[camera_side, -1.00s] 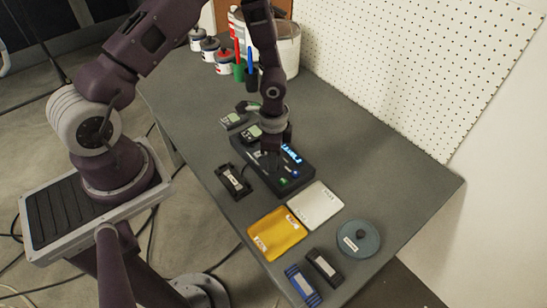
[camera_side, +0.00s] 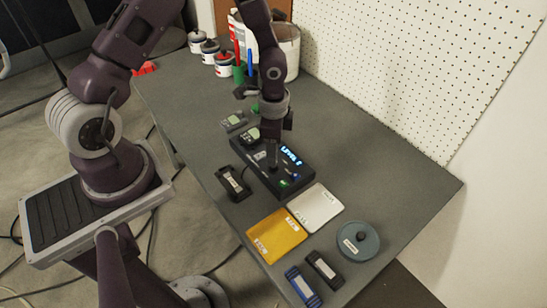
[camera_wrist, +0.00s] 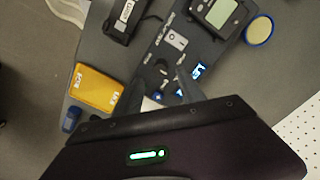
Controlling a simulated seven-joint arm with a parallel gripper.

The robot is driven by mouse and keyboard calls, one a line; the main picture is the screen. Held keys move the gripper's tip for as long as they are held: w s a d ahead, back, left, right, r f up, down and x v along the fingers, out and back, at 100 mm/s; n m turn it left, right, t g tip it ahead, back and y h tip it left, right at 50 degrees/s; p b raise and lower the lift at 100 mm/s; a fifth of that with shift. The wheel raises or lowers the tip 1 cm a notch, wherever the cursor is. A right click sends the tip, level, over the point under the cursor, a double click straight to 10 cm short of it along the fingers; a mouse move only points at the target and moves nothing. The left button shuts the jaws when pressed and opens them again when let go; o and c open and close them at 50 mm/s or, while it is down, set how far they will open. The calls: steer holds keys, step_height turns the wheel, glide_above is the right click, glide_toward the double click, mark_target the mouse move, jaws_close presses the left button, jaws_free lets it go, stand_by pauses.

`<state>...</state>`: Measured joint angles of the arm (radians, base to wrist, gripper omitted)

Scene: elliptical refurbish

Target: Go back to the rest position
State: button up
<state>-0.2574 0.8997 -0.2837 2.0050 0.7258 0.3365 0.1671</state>
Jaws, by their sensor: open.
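My gripper (camera_side: 272,158) points down over the black console box (camera_side: 300,178) with a lit blue display, near the middle of the table. Its fingertips are close above the box's top; I cannot tell whether they touch it. In the wrist view my gripper's fingers (camera_wrist: 172,82) are apart, with nothing seen held between them. The blue display (camera_wrist: 198,70) also shows there, beside the fingers.
A yellow tray (camera_side: 277,237) and a white tray (camera_side: 316,207) lie in front of the box. A black device (camera_side: 233,183) is left of it. A round grey-blue container (camera_side: 358,240) stands at right. Paint cans (camera_side: 222,66) stand behind.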

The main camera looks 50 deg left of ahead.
step_height(320, 180, up, 2)
steer(key=shift+r, duration=0.1)
steer(key=s+r+n+t+y, duration=0.1)
steer(key=s+r+n+t, duration=0.3)
steer(key=r, duration=0.8)
steer(key=s+r+n+g+y, duration=0.15)
steer(key=s+r, duration=0.35)
steer(key=r, duration=0.8)
steer(key=s+d+r+n+t+h, duration=0.2)
steer(key=s+d+r+n+t, duration=0.1)
steer(key=s, duration=0.7)
steer(key=shift+r, duration=0.35)
